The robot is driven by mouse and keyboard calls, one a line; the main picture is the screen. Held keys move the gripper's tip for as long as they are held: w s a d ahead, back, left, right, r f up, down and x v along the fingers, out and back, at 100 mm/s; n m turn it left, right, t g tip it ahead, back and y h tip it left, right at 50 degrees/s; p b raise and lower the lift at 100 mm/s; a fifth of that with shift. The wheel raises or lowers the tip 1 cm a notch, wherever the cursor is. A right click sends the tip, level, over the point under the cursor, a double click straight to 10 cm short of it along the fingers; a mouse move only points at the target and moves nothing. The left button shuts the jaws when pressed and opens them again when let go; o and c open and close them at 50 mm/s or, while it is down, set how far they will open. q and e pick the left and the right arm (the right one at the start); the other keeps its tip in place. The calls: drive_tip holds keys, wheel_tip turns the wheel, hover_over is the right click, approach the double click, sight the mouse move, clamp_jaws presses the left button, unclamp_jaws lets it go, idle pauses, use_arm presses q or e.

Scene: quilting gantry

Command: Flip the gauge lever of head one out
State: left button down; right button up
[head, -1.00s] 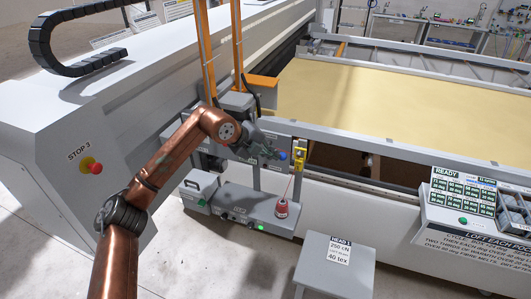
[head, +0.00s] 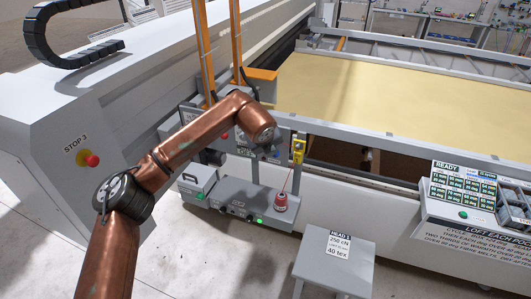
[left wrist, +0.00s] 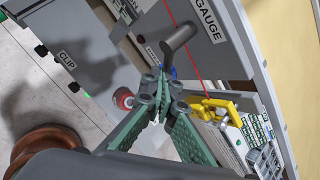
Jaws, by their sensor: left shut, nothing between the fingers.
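The unit of head one hangs at the gantry's near corner. In the left wrist view its grey panel marked GAUGE (left wrist: 228,32) carries a dark grey, rod-like lever (left wrist: 181,39) that sticks out from the panel. My left gripper (left wrist: 162,90) is shut and empty, its green fingers together just below the lever's end in that picture; I cannot tell whether they touch anything. A small blue piece (left wrist: 172,72) is partly hidden behind the fingertips. In the head view my wrist covers most of the gauge area. My right gripper is not in view.
A yellow bracket (head: 298,150) stands beside the gauge area, with a red thread down to a red spool (head: 281,202). A grey control box (head: 235,203) sits below. A HEAD 1 stand (head: 335,268) is in front. The quilting bed (head: 390,95) lies behind.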

use_arm(q)
drive_tip(key=shift+w+a+f+m+t+y+b, duration=0.1)
drive_tip(key=shift+a+f+m+t+y+b, duration=0.2)
drive_tip(key=shift+y+b, duration=0.6)
drive_tip(key=shift+w+a+f+m+t+y+b, duration=0.15)
drive_tip(key=shift+m+t+y+b, duration=0.35)
drive_tip(key=shift+b, duration=0.55)
drive_tip(key=shift+s, duration=0.1)
drive_tip(key=shift+f+b, duration=0.15)
drive_tip(key=shift+b, duration=0.5)
drive_tip(key=shift+r, duration=0.85)
